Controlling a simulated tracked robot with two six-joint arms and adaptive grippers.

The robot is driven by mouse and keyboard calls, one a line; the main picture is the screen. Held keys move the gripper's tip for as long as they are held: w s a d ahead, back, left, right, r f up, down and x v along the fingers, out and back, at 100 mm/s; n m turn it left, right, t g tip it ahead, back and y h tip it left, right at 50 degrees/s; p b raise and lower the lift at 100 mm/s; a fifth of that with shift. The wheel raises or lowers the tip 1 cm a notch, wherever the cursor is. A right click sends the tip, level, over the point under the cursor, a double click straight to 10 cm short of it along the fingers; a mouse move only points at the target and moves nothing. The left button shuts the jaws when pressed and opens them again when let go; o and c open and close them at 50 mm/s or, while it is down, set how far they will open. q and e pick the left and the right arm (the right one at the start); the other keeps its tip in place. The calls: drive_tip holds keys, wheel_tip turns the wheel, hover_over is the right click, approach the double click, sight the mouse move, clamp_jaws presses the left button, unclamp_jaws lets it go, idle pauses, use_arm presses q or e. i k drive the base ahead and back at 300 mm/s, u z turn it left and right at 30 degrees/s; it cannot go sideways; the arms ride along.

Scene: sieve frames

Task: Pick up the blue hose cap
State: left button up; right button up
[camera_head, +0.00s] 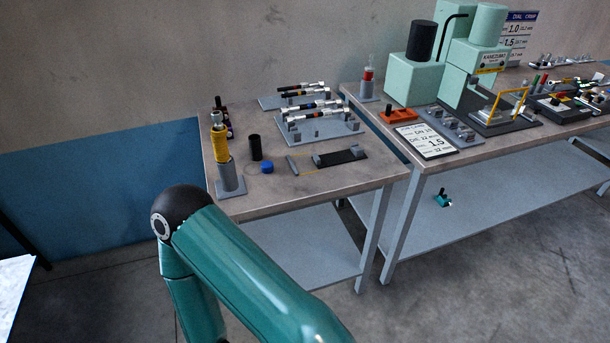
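The blue hose cap (267,167) is a small, short blue cylinder lying on the top of the left table (300,190), close to its front left part. A black cylinder (255,147) stands just behind it and slightly to the left. Nothing covers the cap. One of my teal arms crosses the lower left foreground, with its black joint in front of the table. Neither of my grippers shows in this view.
A grey holder with a yellow-wrapped piece (221,142) stands left of the cap. A black strip (340,157) lies to its right, with racks of hoses (320,123) behind. The right table carries a green machine (470,60).

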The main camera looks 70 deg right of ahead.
sight(267, 166)
drive_tip(key=k, duration=0.75)
drive_tip(key=z, duration=1.15)
drive_tip(key=i, duration=0.85)
drive_tip(key=z, duration=0.2)
